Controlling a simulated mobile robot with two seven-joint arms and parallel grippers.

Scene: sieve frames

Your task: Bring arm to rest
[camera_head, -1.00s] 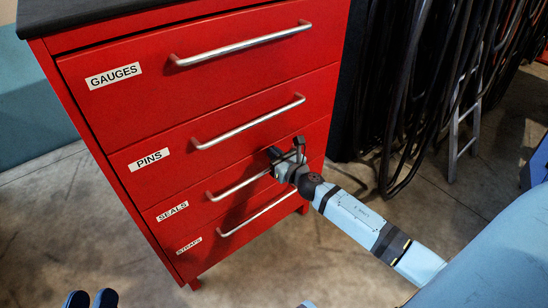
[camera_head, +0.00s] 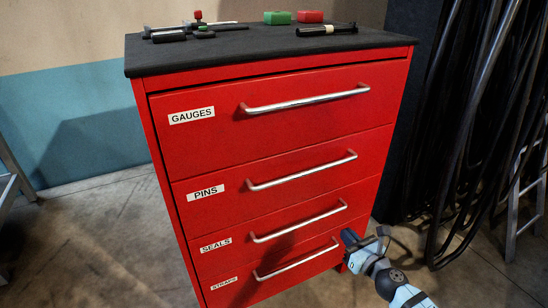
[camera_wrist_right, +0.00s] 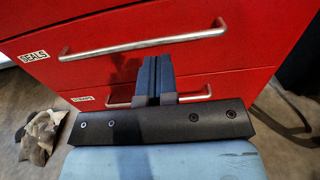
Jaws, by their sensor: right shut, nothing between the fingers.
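My right gripper (camera_head: 350,238) is at the lower right of the red cabinet (camera_head: 270,130) in the head view. It appears near the right ends of the SEALS handle (camera_head: 300,220) and the STRAPS handle (camera_head: 297,260). In the right wrist view its two dark fingers (camera_wrist_right: 154,72) are together with nothing between them. They point toward the cabinet front and overlap the lower handle in the picture; contact cannot be told. All the drawers look shut. My left gripper is not in view.
The dark cabinet top (camera_head: 240,45) holds a green block (camera_head: 278,18), a red block (camera_head: 310,16) and several small tools. Black hoses (camera_head: 470,130) and a ladder (camera_head: 525,190) stand at right. A crumpled cloth-like item (camera_wrist_right: 42,135) lies on the floor.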

